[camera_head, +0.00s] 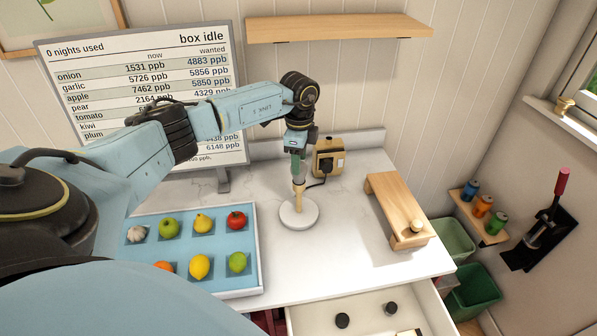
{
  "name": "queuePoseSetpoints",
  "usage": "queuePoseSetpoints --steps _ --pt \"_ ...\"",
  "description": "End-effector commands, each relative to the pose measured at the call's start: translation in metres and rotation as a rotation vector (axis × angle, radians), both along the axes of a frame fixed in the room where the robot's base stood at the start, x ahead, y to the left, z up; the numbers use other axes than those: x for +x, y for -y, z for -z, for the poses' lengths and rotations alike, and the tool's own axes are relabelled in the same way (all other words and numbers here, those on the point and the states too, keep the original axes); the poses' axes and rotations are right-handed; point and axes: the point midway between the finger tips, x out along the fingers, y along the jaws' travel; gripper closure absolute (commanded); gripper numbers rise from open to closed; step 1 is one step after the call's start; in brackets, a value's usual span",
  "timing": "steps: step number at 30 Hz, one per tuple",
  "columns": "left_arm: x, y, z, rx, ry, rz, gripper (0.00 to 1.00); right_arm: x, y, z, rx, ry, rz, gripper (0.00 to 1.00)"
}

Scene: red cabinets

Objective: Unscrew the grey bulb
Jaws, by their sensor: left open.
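A lamp stand with a round white base (299,214) and a short wooden post stands on the white counter. A small greyish bulb (299,184) appears to sit upright on top of the post, partly hidden by my gripper. My left arm reaches in from the left and bends down at the wrist. My left gripper (298,173) points down right at the bulb and is open. Whether its fingers touch the bulb cannot be told. My right gripper is not in view.
A tray (253,276) of fruit and vegetables lies left of the lamp. A tan box (328,157) with a cable stands behind it, and a wooden stand (392,205) is at right. An open drawer (375,308) holds dark round things. A screen (85,50) stands behind.

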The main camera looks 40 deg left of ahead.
Motion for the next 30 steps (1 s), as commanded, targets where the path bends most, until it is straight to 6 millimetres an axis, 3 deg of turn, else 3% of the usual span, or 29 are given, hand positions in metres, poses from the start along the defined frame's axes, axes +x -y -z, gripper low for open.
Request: queuePoseSetpoints --steps 6,12,18,19,24,30 --pt "-0.0001 0.0001 -0.0138 0.000 0.000 -0.001 0.52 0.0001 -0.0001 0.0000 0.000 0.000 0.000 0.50" --pt "-0.0002 0.0001 -0.0142 0.000 -0.001 -0.001 0.52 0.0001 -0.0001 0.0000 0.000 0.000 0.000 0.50" --pt "-0.0002 0.0000 -0.0141 0.000 -0.001 0.000 0.27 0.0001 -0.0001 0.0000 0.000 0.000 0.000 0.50" --pt "-0.0002 0.0000 -0.0141 0.000 -0.001 0.000 0.26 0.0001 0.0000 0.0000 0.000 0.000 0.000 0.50" --pt "-0.0002 0.0000 -0.0140 0.000 -0.001 0.000 0.26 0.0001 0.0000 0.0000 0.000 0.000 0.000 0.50" --pt "-0.0003 0.0001 -0.0139 0.000 -0.001 0.000 0.48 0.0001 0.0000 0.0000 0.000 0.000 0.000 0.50"
